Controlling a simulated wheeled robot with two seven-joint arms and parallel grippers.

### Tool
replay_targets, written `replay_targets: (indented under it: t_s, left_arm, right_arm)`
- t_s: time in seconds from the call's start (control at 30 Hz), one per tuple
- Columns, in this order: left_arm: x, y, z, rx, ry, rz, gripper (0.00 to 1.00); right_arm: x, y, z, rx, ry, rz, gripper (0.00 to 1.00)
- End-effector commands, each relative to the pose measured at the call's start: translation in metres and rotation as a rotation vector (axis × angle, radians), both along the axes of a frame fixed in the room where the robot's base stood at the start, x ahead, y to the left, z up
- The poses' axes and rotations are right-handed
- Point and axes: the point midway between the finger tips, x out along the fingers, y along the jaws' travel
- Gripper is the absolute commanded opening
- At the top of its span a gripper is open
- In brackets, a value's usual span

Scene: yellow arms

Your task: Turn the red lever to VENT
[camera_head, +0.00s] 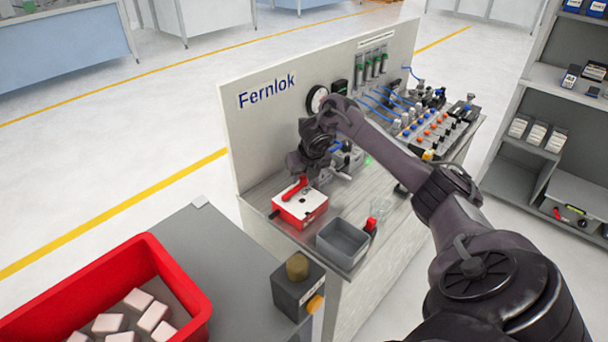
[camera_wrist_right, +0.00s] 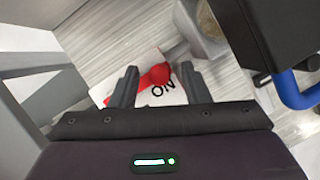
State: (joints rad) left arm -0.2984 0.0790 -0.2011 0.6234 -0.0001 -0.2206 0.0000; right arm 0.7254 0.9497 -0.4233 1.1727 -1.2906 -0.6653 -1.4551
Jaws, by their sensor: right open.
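The red lever (camera_head: 293,190) sits on top of a red box with a white top plate (camera_head: 307,206), at the front left of the bench. In the right wrist view the red lever (camera_wrist_right: 154,76) lies over the white plate (camera_wrist_right: 140,97), with part of a black label, reading like "ON", beside it. My right gripper (camera_head: 302,170) is just above the lever in the head view. In the right wrist view my right gripper (camera_wrist_right: 159,88) is open, its two fingers either side of the lever in the picture. I cannot tell whether they touch it. No VENT mark is legible. My left gripper is not in view.
A grey bin (camera_head: 342,243) stands right of the box, with a small red item (camera_head: 371,226) beside it. The back panel (camera_head: 262,125) with a gauge rises behind. Hoses and fittings fill the bench's right. A red crate (camera_head: 165,262) is at lower left.

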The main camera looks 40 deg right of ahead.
Motion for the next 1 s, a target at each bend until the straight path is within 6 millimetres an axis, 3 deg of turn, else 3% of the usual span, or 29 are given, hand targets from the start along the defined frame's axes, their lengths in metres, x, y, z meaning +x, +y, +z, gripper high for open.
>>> replay_targets:
  t_s: [0.23,0.57,0.87,1.0]
  left_arm:
    - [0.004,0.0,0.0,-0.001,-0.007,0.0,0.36]
    - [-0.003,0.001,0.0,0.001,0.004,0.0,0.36]
    - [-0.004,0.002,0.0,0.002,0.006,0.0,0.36]
    - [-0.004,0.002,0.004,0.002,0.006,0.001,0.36]
  right_arm:
    - [0.0,0.0,-0.001,0.0,0.0,0.0,0.41]
    - [0.0,0.0,-0.001,0.0,0.0,-0.001,0.0]
    - [0.002,0.002,0.0,0.0,-0.001,-0.004,0.0]
    - [0.009,0.012,0.001,0.003,-0.002,-0.018,0.0]
